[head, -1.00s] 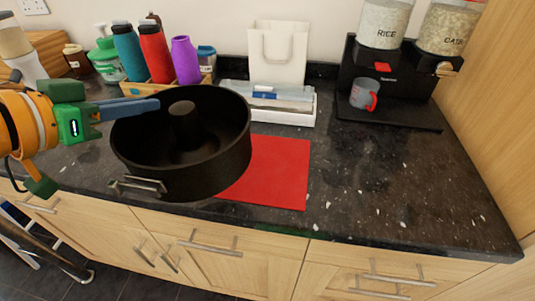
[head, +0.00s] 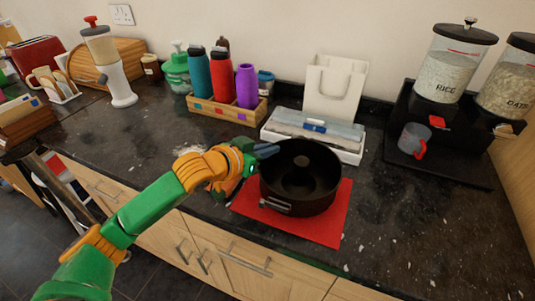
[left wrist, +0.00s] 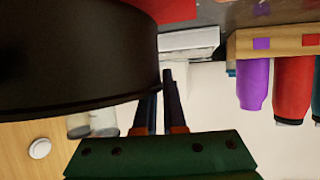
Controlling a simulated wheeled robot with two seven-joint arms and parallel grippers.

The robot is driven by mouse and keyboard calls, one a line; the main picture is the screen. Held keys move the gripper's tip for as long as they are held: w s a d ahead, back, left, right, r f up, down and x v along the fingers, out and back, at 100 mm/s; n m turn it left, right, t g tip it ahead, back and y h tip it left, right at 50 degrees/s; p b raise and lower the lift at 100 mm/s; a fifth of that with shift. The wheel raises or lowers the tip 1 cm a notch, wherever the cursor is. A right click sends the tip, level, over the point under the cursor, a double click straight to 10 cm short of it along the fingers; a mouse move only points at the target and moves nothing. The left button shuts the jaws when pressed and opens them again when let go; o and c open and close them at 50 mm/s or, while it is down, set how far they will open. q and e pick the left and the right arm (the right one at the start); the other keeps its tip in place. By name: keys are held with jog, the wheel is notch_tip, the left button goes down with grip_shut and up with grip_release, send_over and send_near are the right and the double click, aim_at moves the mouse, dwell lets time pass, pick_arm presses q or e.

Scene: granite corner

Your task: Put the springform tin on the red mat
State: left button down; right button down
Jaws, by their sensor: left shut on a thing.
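The springform tin (head: 300,190) is a black round pan with a centre tube and a metal clasp at its front. It stands upright over the red mat (head: 338,222), whose left, front and right parts show around it. I cannot tell whether its base touches the mat. My left gripper (head: 266,152) is shut on the tin's back-left rim. In the left wrist view the tin's dark wall (left wrist: 75,55) fills the left side beside my fingers (left wrist: 162,105). My right gripper is not in view.
A white tray (head: 350,153) with a wrapped pack stands just behind the tin. A wooden crate of bottles (head: 228,108) is behind left. A black dispenser stand (head: 437,150) with a measuring cup (head: 412,139) is at right.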

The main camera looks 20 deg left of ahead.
pick_arm(q)
jog(key=shift+s+f, duration=0.1)
jog(key=shift+f, duration=0.95)
jog(key=c, duration=1)
grip_release()
jog(key=shift+s+a+r, duration=0.15)
jog(key=p+v, duration=0.5)
jog(key=v, duration=0.6)
jog(key=shift+s+r+p, duration=0.2)
jog(key=shift+s+p, duration=0.15)
